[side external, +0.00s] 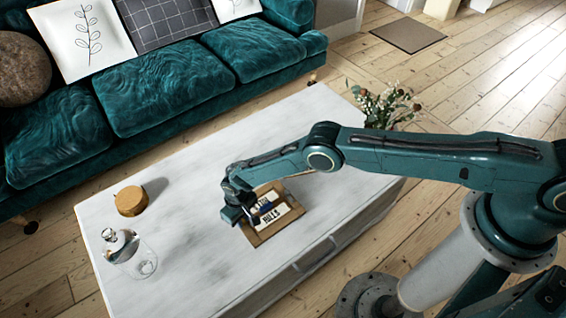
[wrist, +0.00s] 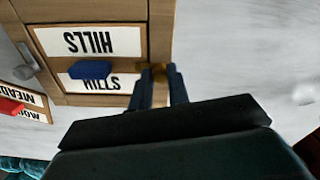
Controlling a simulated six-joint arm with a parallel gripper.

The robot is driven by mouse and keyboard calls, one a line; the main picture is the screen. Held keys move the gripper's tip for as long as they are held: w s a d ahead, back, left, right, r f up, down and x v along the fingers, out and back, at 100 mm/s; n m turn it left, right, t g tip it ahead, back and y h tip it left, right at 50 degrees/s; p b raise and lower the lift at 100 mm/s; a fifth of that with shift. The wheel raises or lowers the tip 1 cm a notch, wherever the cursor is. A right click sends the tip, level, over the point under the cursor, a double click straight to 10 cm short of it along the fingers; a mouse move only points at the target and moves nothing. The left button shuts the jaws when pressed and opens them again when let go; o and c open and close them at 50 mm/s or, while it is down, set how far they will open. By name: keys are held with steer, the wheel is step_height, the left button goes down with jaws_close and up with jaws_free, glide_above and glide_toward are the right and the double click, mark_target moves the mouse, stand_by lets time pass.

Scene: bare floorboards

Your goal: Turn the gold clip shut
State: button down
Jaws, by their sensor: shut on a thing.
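The gold clip (wrist: 157,72) shows in the wrist view at the edge of a wooden box or frame (wrist: 157,30), between my fingertips. My gripper (wrist: 161,80) is shut on it, and the fingers hide most of it. In the side view my gripper (side external: 236,205) is low over the left edge of the wooden piece (side external: 256,240), which lies on the white table. The clip is too small to make out there. The wooden piece carries white HILLS labels (wrist: 88,41) and a blue block (wrist: 90,70).
In the wrist view, a second labelled piece (wrist: 30,108) with a red block (wrist: 10,107) lies at the left. A grey metal latch (wrist: 28,56) is nearby. On the table (side external: 200,270) stand a round wooden box (side external: 130,201) and a glass decanter (side external: 122,245).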

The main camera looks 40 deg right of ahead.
mark_target(243, 221)
stand_by(0.4)
steer(key=c, duration=1.3)
jaws_free()
steer(key=shift+c, duration=0.2)
steer(key=shift+r, duration=0.15)
step_height(243, 221, up, 14)
steer(key=shift+f, duration=0.25)
steer(key=shift+r, duration=0.1)
